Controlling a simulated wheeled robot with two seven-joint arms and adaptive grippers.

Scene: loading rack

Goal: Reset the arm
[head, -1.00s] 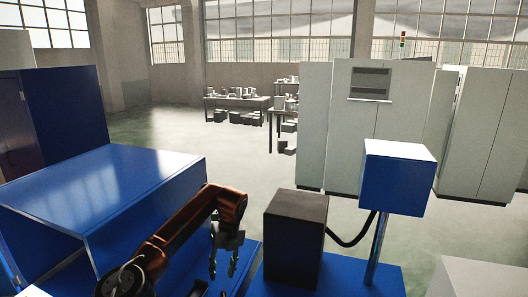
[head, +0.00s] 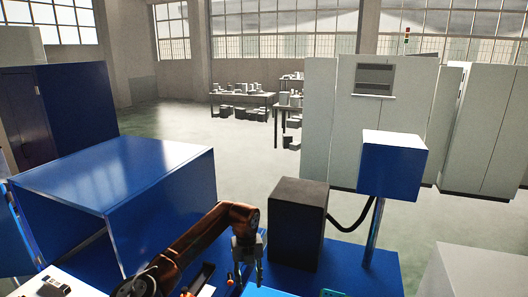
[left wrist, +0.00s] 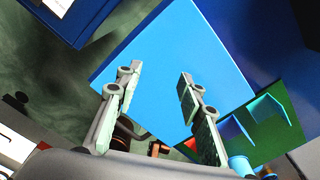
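My left arm enters the head view from the bottom left, and its gripper (head: 247,270) points down just left of a black box (head: 299,223). In the left wrist view the two fingers of my left gripper (left wrist: 160,82) stand well apart with nothing between them. A bright blue flat surface (left wrist: 175,50) lies beyond the fingertips. The gap between the fingertips and that surface is hard to judge. My right gripper is in neither view.
A large blue open-sided housing (head: 120,175) stands left of my arm. A blue box on a post (head: 393,166) stands right of the black box. Grey cabinets (head: 385,115) and cluttered tables (head: 241,98) are farther back. The floor between is clear.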

